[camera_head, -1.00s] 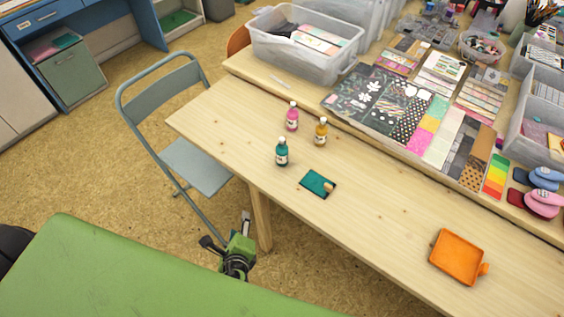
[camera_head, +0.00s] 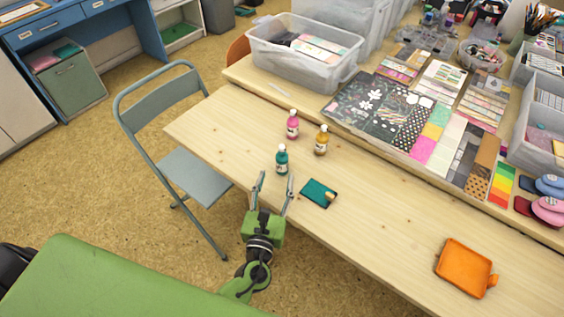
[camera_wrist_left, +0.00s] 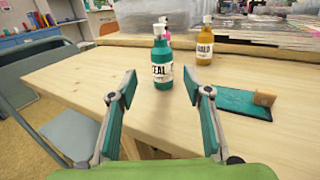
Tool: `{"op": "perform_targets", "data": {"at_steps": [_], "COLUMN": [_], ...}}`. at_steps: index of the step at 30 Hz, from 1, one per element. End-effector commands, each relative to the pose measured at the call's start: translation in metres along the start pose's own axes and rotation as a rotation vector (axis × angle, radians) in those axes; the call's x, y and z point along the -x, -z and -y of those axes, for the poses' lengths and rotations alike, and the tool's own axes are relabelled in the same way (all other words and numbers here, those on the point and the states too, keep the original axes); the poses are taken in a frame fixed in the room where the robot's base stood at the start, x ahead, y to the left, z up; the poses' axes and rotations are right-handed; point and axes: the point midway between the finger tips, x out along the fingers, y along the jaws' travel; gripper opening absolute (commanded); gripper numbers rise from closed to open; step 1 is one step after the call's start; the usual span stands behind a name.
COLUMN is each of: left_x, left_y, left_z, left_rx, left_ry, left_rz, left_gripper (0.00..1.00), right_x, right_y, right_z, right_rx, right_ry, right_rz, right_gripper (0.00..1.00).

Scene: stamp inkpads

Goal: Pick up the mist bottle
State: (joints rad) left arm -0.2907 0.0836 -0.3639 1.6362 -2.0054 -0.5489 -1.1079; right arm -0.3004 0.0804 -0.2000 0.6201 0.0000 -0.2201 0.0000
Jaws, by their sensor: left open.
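Three small bottles with white caps stand upright on the wooden table (camera_head: 400,217): a teal one (camera_head: 282,161), a pink one (camera_head: 293,127) and a gold one (camera_head: 321,142). No label reading "mist" can be made out. My left gripper (camera_head: 277,181) is open and empty at the table's edge, pointing at the teal bottle. In the left wrist view the teal bottle (camera_wrist_left: 162,70), labelled "TEAL", shows beyond and between the open fingers, apart from them. The gold bottle (camera_wrist_left: 204,45) stands farther back to the right; the pink one is mostly hidden. My right gripper is not in view.
A teal pad (camera_head: 316,193) with a small wooden piece lies right of the teal bottle. An orange tray (camera_head: 464,267) lies at the right. A grey folding chair (camera_head: 190,172) stands at the table's left. Craft papers and a clear bin (camera_head: 296,62) fill the back.

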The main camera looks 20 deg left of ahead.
Motion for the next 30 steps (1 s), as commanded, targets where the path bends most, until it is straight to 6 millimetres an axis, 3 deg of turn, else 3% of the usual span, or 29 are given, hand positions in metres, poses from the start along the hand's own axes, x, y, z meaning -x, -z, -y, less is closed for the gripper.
{"op": "perform_targets", "data": {"at_steps": [3, 11, 18, 28, 30], "left_x": [-0.019, -0.039, -0.074, -0.082, -0.082], "left_y": [0.000, -0.001, -0.002, -0.002, -0.002], "left_z": [0.000, 0.001, 0.004, 0.004, 0.004], "left_rx": [0.002, 0.004, 0.004, 0.004, 0.004], "left_ry": [-0.001, -0.002, -0.002, -0.001, -0.001], "left_rz": [0.000, 0.000, 0.000, -0.002, -0.002], "left_gripper": [0.46, 0.46, 0.46, 0.46, 0.30], "right_x": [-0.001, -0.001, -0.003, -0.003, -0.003], "right_y": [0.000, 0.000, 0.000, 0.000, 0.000], "right_z": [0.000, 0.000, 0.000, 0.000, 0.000], "right_rx": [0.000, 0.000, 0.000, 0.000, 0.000], "right_ry": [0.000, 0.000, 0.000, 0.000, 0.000], "right_rz": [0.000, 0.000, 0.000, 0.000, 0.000], "right_gripper": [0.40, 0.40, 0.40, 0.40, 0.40]}}
